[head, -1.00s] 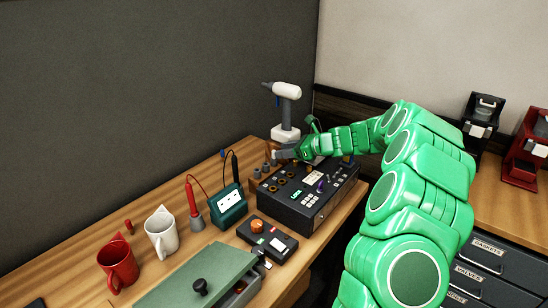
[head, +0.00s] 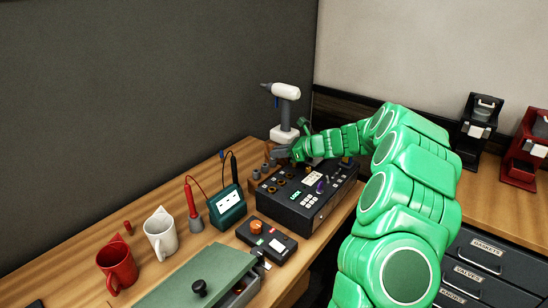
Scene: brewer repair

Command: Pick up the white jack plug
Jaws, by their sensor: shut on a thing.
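My gripper (head: 281,152) is at the far end of the workbench, above the back left of the black control box (head: 312,209). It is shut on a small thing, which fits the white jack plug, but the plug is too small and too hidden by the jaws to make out. A small wooden rack (head: 254,186) with several dark upright pieces stands just left of the box, below and beside the gripper.
A white and grey drill-like tool (head: 286,92) stands behind the gripper. A green meter (head: 227,209), a red-handled iron (head: 192,205), a dark remote-like box (head: 266,239), a white mug (head: 160,238) and a red mug (head: 117,265) line the bench. Bare wood shows along the wall.

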